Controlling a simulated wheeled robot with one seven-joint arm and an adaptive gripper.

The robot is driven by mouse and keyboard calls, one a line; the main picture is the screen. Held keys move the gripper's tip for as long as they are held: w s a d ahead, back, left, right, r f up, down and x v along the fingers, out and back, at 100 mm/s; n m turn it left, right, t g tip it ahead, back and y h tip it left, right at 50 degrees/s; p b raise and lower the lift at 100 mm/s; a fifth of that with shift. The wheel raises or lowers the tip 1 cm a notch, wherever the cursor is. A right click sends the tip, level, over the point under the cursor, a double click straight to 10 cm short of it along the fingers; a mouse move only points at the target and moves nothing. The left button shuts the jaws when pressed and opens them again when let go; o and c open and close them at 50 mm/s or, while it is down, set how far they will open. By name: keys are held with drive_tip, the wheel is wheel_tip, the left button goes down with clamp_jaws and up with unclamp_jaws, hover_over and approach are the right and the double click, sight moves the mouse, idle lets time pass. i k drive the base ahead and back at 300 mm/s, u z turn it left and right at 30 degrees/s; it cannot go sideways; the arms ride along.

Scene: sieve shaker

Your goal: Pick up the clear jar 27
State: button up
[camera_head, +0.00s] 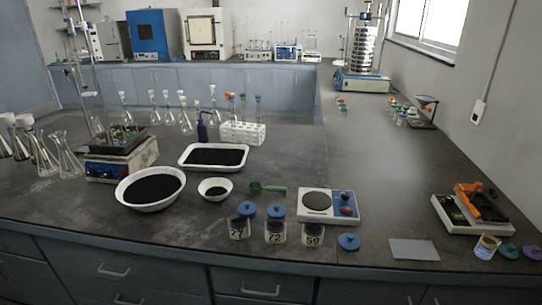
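The clear jar 27 (238,230) stands upright near the front edge of the dark bench, with dark material inside and the label "27" on its front. It is the leftmost of three similar jars. Jar 72 (275,234) stands just to its right, and jar 59 (312,236) is right of that. A blue lid (246,209) shows just behind jar 27; I cannot tell whether it touches the jar. My gripper is not in view.
A white bowl (215,194) and a green scoop (266,189) lie behind the jars. A larger bowl (126,196) of dark material is to the left. A balance (328,219) stands to the right. A loose blue lid (349,242) lies right of jar 59.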

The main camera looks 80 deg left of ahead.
sight(238, 219)
drive_tip(key=u, duration=2.4)
drive_tip(key=k, duration=1)
drive_tip(key=u, duration=0.2)
